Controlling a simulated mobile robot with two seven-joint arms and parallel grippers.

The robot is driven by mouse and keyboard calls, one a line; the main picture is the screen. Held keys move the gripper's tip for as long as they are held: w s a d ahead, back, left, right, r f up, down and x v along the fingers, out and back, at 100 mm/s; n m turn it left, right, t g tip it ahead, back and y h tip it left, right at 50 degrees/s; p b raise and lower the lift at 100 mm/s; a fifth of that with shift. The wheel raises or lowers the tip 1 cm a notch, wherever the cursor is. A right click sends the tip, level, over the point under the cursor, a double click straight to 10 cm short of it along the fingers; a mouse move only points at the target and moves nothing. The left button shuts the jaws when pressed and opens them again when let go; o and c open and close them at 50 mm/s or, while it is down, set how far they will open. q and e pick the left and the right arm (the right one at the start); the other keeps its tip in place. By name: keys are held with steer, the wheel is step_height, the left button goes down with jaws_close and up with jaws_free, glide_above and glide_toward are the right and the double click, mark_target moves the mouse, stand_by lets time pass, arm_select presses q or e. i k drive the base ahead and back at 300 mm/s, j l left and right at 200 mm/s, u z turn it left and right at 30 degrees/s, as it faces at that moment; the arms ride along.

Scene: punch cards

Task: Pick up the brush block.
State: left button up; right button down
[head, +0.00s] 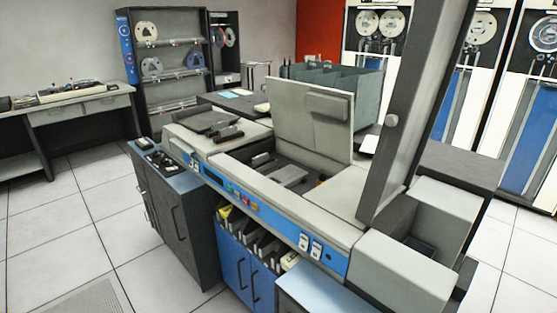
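A large grey and blue card machine (275,209) stands in the middle of the head view, with its pale lid (312,112) raised. Inside its open bay lie a light grey plate (285,175) and several small dark parts. A small dark block (229,134) lies on the machine's top, left of the bay. I cannot tell which of these parts is the brush block. Neither gripper is in view.
A tall dark grey panel (413,105) rises at the machine's right. A dark cabinet (175,200) with small items on top stands at the left. A desk (75,105) is at the far left.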

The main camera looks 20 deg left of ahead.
mark_target(259, 161)
steer(key=i+j+z, duration=0.15)
steer(key=j+z, duration=0.3)
steer(key=j, duration=0.6)
steer(key=j+z, duration=0.45)
steer(key=j, duration=0.6)
